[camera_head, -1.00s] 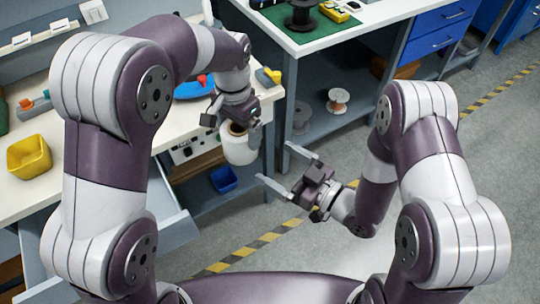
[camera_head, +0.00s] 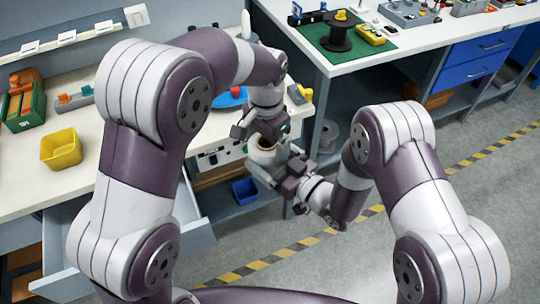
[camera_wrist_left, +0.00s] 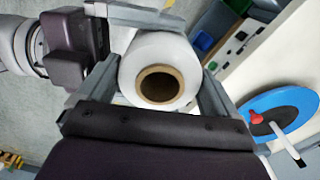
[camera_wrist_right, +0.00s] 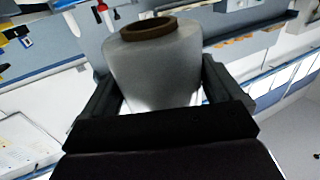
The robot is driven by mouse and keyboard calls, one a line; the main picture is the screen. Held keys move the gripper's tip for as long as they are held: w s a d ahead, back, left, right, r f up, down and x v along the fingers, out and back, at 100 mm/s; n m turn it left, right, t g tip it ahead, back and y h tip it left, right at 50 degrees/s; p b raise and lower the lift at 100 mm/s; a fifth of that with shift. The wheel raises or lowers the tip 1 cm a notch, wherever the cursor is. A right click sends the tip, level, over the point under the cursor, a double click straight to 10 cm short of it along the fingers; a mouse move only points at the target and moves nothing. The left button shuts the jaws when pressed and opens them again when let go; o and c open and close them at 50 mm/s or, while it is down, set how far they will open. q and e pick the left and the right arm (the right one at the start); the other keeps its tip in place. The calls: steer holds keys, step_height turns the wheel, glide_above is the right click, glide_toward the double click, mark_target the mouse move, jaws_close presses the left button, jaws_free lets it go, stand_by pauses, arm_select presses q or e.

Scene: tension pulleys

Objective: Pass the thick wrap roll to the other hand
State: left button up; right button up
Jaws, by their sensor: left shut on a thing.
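The thick wrap roll is a white cylinder with a brown core; it shows in the head view (camera_head: 259,155), the left wrist view (camera_wrist_left: 160,45) and the right wrist view (camera_wrist_right: 153,70). My left gripper (camera_head: 262,137) is shut on the upper part of the roll and holds it in the air beside the workbench. My right gripper (camera_head: 266,168) is at the roll from below right, its fingers on either side of it. In the right wrist view its fingers (camera_wrist_right: 155,95) stand apart with the roll between them; firm contact is not clear. Much of the roll is hidden in the head view.
The workbench (camera_head: 30,190) at left carries a yellow bin (camera_head: 61,149) and a blue disc (camera_head: 231,98). An open drawer (camera_head: 190,220) juts out below it. A second bench with a green mat (camera_head: 375,47) holds a black spool (camera_head: 338,35). Open floor lies at right.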

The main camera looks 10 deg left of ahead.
mark_target(257, 148)
arm_select(q)
steer(key=o, duration=1)
steer(key=shift+w, duration=0.1)
steer(key=shift+s+a+r+n+h, duration=0.2)
steer(key=shift+s+a+r+n, duration=0.2)
steer(key=shift+s+a+n, duration=0.15)
steer(key=shift+s+a+r+n+h, duration=0.2)
steer(key=shift+s+a+r+n, duration=0.2)
steer(key=shift+s, duration=0.2)
steer(key=s+a+f+n, duration=0.1)
steer(key=s+a+n, duration=0.1)
steer(key=s+a, duration=0.1)
steer(key=s+a+f+n+t, duration=0.1)
steer(key=s+a+f, duration=0.1)
steer(key=s, duration=0.3)
steer(key=s+a+f+n, duration=0.2)
steer(key=s+a, duration=0.2)
steer(key=shift+s+a+f+n+y, duration=0.15)
steer(key=shift+s+a+n+y, duration=0.2)
steer(key=shift+s+y, duration=0.05)
